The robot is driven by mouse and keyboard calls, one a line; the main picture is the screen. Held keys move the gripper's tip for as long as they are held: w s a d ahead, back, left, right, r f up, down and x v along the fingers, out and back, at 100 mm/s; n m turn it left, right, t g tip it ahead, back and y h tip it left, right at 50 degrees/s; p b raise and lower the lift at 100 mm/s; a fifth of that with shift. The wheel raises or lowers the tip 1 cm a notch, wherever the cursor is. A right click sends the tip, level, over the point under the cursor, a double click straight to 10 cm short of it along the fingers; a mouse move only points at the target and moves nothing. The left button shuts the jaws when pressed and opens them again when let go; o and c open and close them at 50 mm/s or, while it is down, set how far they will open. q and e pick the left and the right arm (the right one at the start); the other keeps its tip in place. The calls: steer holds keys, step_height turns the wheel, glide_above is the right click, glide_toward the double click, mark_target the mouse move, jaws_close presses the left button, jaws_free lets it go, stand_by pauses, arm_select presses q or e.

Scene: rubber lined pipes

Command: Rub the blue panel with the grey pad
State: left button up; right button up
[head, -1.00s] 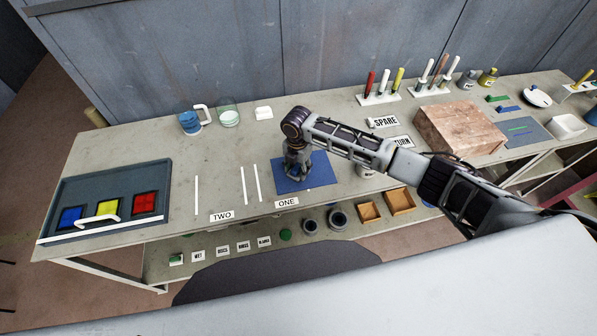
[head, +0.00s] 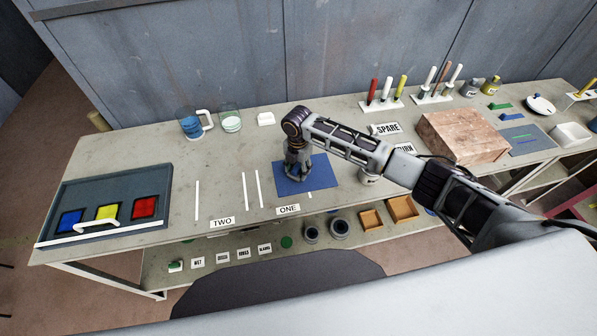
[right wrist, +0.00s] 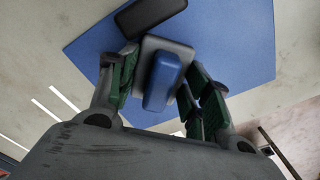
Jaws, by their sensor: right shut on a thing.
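The blue panel (head: 318,178) lies flat on the bench behind the ONE label. It also fills much of the right wrist view (right wrist: 240,50). My right gripper (head: 296,176) points down over the panel's left part. In the right wrist view its fingers (right wrist: 160,78) are shut on the blue grip of the grey pad (right wrist: 152,46). The pad is over the panel; I cannot tell whether it touches. The gripper hides the pad in the head view. My left gripper is not in view.
A dark block shape (right wrist: 148,14) shows beside the pad. A tray (head: 150,196) with blue, yellow and red squares stands at the left. A blue mug (head: 191,125) and a glass (head: 230,121) stand at the back. A brick-coloured block (head: 462,135) stands right.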

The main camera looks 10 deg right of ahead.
steer(key=shift+w+r+b, duration=0.1)
steer(key=shift+w+b, duration=0.35)
steer(key=shift+w, duration=0.65)
steer(key=shift+r, duration=0.1)
steer(key=shift+r+p, duration=1.5)
steer(key=shift+r, duration=1.4)
steer(key=shift+r, duration=1.5)
steer(key=shift+f, duration=0.1)
